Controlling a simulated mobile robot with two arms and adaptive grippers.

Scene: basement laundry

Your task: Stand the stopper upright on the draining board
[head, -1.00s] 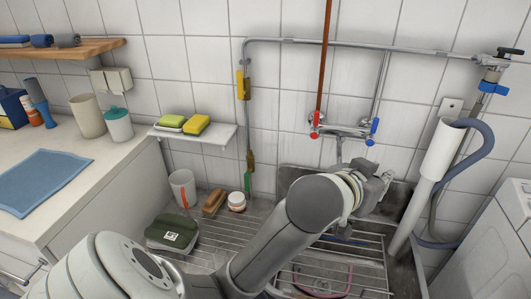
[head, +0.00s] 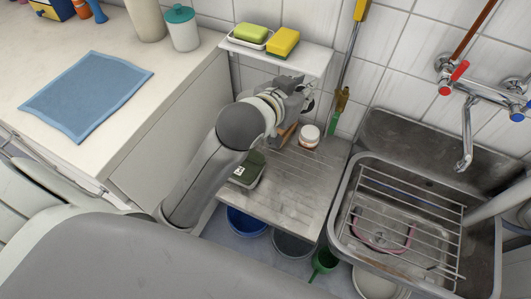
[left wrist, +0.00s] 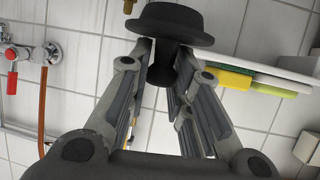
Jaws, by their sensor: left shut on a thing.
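The black stopper (left wrist: 172,25) shows in the left wrist view, between and just beyond my fingers. It has a wide round flange and a narrower stem. The wrist picture is upside down, so the flange is on the lower side and the stopper looks roughly upright. My left gripper (head: 300,98) is shut on its stem and holds it in the air. In the head view the gripper is over the back left of the metal draining board (head: 290,190), in front of the soap shelf; I cannot make out the stopper there. My right gripper is not in view.
On the board are a green box (head: 247,172), a partly hidden brown brush (head: 288,135) and a white jar (head: 309,136). The sink (head: 400,225) with a wire rack lies right. The board's middle and front are clear.

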